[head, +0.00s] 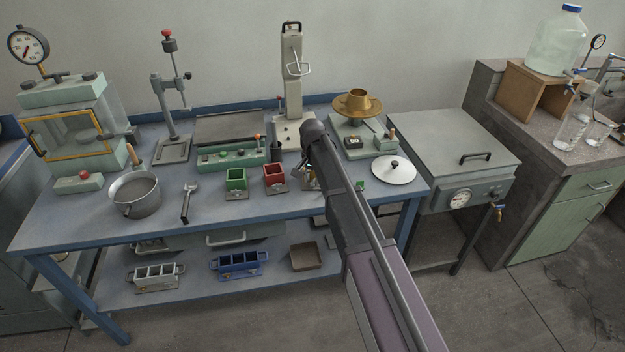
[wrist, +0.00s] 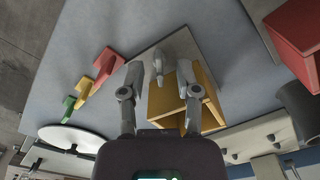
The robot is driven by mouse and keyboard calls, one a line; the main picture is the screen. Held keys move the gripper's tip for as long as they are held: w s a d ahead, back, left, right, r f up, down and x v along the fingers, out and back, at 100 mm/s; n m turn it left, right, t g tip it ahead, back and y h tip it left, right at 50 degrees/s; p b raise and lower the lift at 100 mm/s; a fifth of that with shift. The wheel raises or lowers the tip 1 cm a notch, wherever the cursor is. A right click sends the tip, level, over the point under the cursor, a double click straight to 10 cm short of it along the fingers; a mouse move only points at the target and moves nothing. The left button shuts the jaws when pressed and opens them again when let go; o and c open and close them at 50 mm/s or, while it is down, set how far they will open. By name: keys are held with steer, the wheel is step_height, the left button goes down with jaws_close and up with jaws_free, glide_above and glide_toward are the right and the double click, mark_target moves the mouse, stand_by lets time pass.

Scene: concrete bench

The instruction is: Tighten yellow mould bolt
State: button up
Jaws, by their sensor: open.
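The yellow mould (wrist: 205,80) is an open box on a grey base plate (wrist: 152,50), close in front of my gripper (wrist: 158,70) in the wrist view. A small grey bolt-like piece (wrist: 157,66) stands out at the mould's side, between my two spread fingers. The fingers are apart and hold nothing; I cannot tell whether either touches the mould or bolt. In the head view my arm hides most of the yellow mould and the gripper.
A red mould (head: 275,175) and green mould (head: 236,181) stand left of my arm. The white lid (head: 394,172) lies to the right. Small red, yellow and green pieces (wrist: 88,85) lie left of the yellow mould. The bench front (head: 215,215) is mostly clear.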

mark_target(313, 181)
steer(key=shift+n, duration=0.3)
steer(key=shift+r+p, duration=0.35)
step_height(313, 181, up, 13)
steer(key=p, duration=1.3)
stand_by(0.4)
steer(key=s+d+n, duration=0.4)
steer(key=s+d, duration=1.9)
steer(key=s, duration=0.3)
steer(key=shift+d, duration=0.15)
